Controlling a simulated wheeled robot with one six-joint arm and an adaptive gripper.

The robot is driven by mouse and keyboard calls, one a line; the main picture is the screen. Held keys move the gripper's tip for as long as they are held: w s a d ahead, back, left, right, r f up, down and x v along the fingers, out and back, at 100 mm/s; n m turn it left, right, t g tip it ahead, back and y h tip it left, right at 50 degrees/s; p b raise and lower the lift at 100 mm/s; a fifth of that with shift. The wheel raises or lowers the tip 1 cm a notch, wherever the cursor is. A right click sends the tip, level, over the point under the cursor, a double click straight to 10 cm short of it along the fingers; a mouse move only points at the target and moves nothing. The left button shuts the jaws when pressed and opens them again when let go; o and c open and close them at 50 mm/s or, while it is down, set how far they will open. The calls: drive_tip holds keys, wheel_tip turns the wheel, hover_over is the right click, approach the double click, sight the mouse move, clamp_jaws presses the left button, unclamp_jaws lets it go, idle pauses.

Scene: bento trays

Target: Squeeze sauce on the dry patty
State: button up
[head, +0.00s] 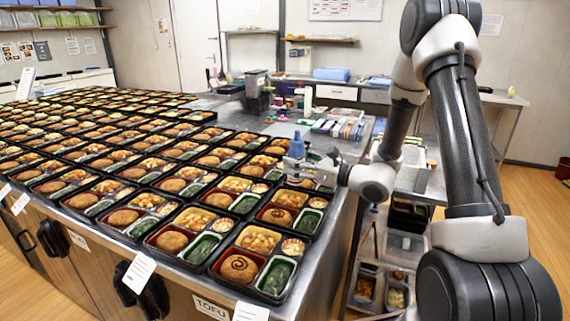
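My gripper (311,169) is over the right edge of the tray rows, at the end of my arm reaching in from the right. A small bottle with a blue pointed top (297,146) stands upright at its fingers, and the gripper appears shut on it. The fingers are small and partly hidden. A patty with a dark sauce spiral (239,268) lies in the nearest tray. The patty (277,215) in the tray behind it also bears a dark sauce mark. The patty to the left (172,241) looks plain and dry, as do several others.
Rows of black bento trays (214,278) cover most of the steel table. Bottles and containers (303,98) stand at the table's far right end. A shelf cart (372,285) with tubs stands right of the table. Paper labels (139,272) stick out along the front edge.

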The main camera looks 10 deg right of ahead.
drive_tip(key=shift+s+a+n+g+y, duration=0.2)
drive_tip(key=shift+a+n+g+y, duration=0.15)
drive_tip(key=shift+a, duration=0.55)
drive_tip(key=shift+s+a, duration=0.1)
drive_tip(key=shift+a, duration=0.1)
drive_tip(key=s+a+r+m+g, duration=0.1)
drive_tip(key=s+a+r+m, duration=0.2)
drive_tip(key=m, duration=1)
drive_tip(key=w+d+m, duration=0.1)
drive_tip(key=w+m, duration=0.1)
drive_tip(key=m, duration=0.2)
drive_tip(key=w+d+m, duration=0.2)
drive_tip(key=m, duration=0.2)
drive_tip(key=w+d+m+g, duration=0.1)
drive_tip(key=w+d+m, duration=0.1)
drive_tip(key=m, duration=0.2)
drive_tip(key=shift+d+r+m+y, duration=0.15)
drive_tip(key=shift+r+m+y, duration=0.1)
drive_tip(key=shift+y, duration=0.1)
drive_tip(key=shift+w+d+f+m, duration=0.2)
drive_tip(key=shift+w+m, duration=0.15)
drive_tip(key=shift+m, duration=0.45)
drive_tip(key=shift+f, duration=1.35)
